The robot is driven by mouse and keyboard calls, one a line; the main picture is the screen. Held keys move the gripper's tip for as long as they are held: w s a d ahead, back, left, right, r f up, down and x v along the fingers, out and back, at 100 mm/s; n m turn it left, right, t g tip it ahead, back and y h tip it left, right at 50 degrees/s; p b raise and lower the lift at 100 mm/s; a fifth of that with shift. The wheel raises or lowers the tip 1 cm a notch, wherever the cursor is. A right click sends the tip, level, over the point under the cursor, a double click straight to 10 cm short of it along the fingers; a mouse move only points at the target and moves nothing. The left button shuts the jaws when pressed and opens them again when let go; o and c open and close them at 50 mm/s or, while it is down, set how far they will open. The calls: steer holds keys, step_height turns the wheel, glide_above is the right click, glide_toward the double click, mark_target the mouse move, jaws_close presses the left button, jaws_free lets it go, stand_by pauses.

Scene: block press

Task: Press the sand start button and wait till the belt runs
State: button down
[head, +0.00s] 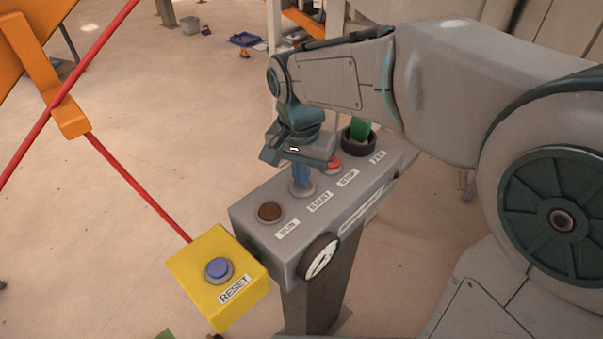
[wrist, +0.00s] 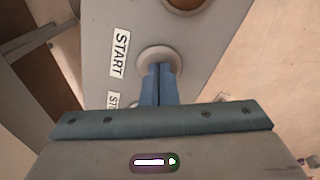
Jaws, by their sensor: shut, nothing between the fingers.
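The grey control box (head: 250,230) stands on a dark post and carries a START label (head: 319,203). The start button's pale round collar (head: 304,193) sits beside that label, and it also shows in the wrist view (wrist: 147,53). My gripper (head: 300,185) points down with its blue fingers shut together and empty. In the wrist view its fingertips (wrist: 160,68) are over the middle of the collar and hide the button's cap. They look in contact with it or very close; I cannot tell whether the cap is pushed in.
The dark brown RUN lamp (head: 269,211) looks unlit. A red stop button (head: 333,164) and a green switch (head: 362,130) are close behind my gripper. A gauge (head: 320,256) is on the box's front. A yellow RESET box (head: 195,265) with a blue button stands at the front left.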

steer(key=shift+s+d+f, duration=0.1)
steer(key=shift+s+f, duration=0.05)
steer(key=shift+f, duration=0.55)
step_height(320, 180, up, 15)
steer(key=p, duration=0.3)
steer(key=shift+a+p, duration=0.3)
steer(key=shift+a, duration=0.05)
steer(key=s+d+f+n+t, duration=0.1)
steer(key=s+d+f+n, duration=0.1)
steer(key=s+d+f, duration=0.2)
steer(key=s+d+f+n+t, duration=0.1)
steer(key=s+d+f, duration=0.4)
steer(key=d, duration=0.8)
step_height(320, 180, down, 3)
steer(key=shift+d+f+n+t, duration=0.2)
steer(key=shift+d+n+t, duration=0.1)
steer(key=shift+n, duration=0.2)
